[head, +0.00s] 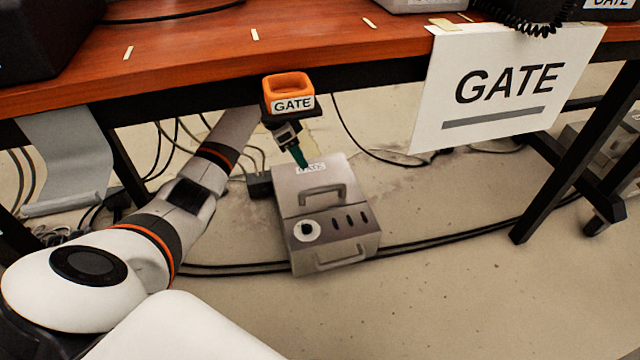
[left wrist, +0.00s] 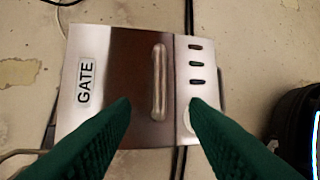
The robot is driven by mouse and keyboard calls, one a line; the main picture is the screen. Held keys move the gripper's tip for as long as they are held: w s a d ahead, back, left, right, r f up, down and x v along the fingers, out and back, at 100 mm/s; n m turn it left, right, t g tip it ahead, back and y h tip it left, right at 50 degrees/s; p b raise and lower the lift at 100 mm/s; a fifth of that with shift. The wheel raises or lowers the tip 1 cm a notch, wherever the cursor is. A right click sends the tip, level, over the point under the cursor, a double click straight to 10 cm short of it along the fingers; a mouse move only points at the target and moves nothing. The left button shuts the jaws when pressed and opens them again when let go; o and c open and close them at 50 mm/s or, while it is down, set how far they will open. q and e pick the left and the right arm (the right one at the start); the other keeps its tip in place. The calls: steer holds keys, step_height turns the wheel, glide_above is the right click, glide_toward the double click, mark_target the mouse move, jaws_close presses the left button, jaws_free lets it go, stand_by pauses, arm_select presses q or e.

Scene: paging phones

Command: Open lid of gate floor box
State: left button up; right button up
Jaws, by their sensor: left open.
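The gate floor box (head: 350,219), a grey metal box, stands on the floor under the table; its lid (head: 336,184) lies flat and closed. The lid has a "GATE" label and a bar handle (head: 322,192). In the left wrist view the lid (left wrist: 126,75) looks dark and shiny, with the handle (left wrist: 158,83) beyond and between my fingers. My left gripper (head: 301,163) has green fingers, is open and empty, and points down over the box's far part near the label. The left wrist view also shows my left gripper (left wrist: 160,106). I cannot tell its height above the lid. My right gripper is out of view.
A white GATE sign (head: 500,90) hangs at the right. Black cables (head: 440,241) cross the floor. The floor in front is clear.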

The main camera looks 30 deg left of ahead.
arm_select(q)
steer(key=b+x, duration=0.7)
steer(key=x, duration=0.4)
jaws_close()
